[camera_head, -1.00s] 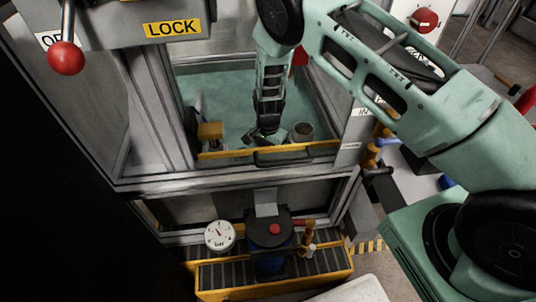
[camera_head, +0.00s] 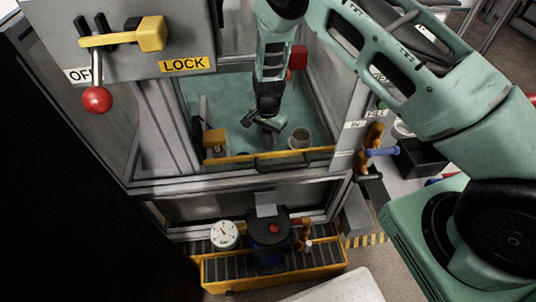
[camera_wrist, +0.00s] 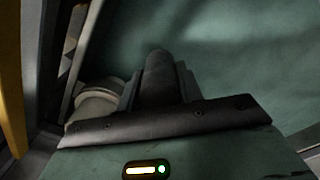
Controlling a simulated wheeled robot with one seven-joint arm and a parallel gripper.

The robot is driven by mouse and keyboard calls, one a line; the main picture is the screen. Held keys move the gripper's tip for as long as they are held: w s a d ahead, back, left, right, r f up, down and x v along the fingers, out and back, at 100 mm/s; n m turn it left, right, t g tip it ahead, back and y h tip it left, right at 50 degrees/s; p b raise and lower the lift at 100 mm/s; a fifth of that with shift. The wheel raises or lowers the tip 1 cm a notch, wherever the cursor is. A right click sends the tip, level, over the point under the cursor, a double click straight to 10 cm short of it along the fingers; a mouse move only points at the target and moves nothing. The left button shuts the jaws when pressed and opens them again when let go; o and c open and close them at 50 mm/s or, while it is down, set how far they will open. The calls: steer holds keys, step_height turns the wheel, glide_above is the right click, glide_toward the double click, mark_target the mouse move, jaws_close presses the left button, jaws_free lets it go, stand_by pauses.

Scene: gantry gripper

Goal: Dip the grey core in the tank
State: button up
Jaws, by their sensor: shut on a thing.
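My gripper (camera_head: 266,126) hangs inside the framed cabinet, above its green floor, between a yellow block and a round cup. It is shut on a small dark grey piece, taken as the grey core, whose outline is mostly hidden by the fingers. The open round cup (camera_head: 299,138), which may be the tank, stands just right of my gripper with a dark inside. In the wrist view, my gripper's dark fingers (camera_wrist: 160,80) point away over the green floor. A pale cylinder (camera_wrist: 100,98) stands at their left, partly hidden.
A yellow-edged sill (camera_head: 267,158) crosses the cabinet's front opening. The yellow block (camera_head: 214,137) stands left inside. Cabinet posts flank the arm. A red-knobbed lever (camera_head: 97,99) and a yellow LOCK handle (camera_head: 150,33) are upper left. A gauge (camera_head: 224,234) sits below.

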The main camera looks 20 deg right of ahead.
step_height(320, 180, up, 13)
steer(key=p, duration=0.8)
steer(key=shift+f+p, duration=0.15)
steer(key=shift+p, duration=0.2)
stand_by(0.8)
steer(key=s+d+r+n, duration=0.8)
steer(key=d+r+n, duration=0.1)
steer(key=d, duration=0.3)
steer(key=shift+n, duration=0.7)
